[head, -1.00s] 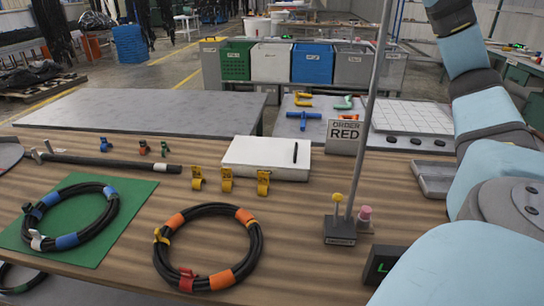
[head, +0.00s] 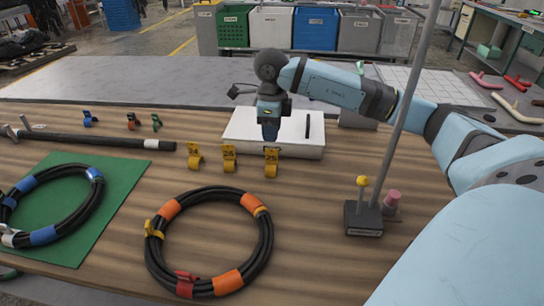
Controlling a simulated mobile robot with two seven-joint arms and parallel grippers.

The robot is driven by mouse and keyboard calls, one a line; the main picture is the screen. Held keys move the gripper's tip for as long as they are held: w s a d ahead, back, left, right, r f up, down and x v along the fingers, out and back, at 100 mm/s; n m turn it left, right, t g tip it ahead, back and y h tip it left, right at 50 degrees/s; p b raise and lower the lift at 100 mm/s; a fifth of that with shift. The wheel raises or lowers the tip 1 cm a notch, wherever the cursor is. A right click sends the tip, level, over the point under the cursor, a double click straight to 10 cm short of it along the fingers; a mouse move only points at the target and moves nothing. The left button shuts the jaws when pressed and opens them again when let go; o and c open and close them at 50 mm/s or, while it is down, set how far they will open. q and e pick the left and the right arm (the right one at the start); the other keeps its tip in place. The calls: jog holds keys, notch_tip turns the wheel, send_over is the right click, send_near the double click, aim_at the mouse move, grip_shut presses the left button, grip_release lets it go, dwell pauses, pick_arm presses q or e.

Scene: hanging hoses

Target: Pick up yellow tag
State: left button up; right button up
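Three yellow tags with dark numbers stand in a row on the wooden table: the left tag (head: 194,156), the middle tag (head: 228,158) and the right tag (head: 271,162), which seems to read 25. My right gripper (head: 270,138) points down directly above or behind the right tag in the picture. Its dark fingertips come close to the tag's top edge; I cannot tell whether they touch it. Whether the fingers are open or shut does not show clearly. My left gripper is not in view.
A coiled hose (head: 268,240) with orange bands lies in front; another lies on a green mat (head: 120,195). A thin pole rises from a dark base (head: 363,220) at right.

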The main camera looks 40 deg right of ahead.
aim_at(272, 163)
notch_tip(272, 163, down, 3)
jog(key=shift+f, duration=0.2)
jog(key=shift+s+a+f+b, duration=0.1)
jog(key=shift+f+b, duration=0.65)
jog(key=shift+f, duration=1.9)
jog(key=shift+r, duration=0.1)
grip_shut()
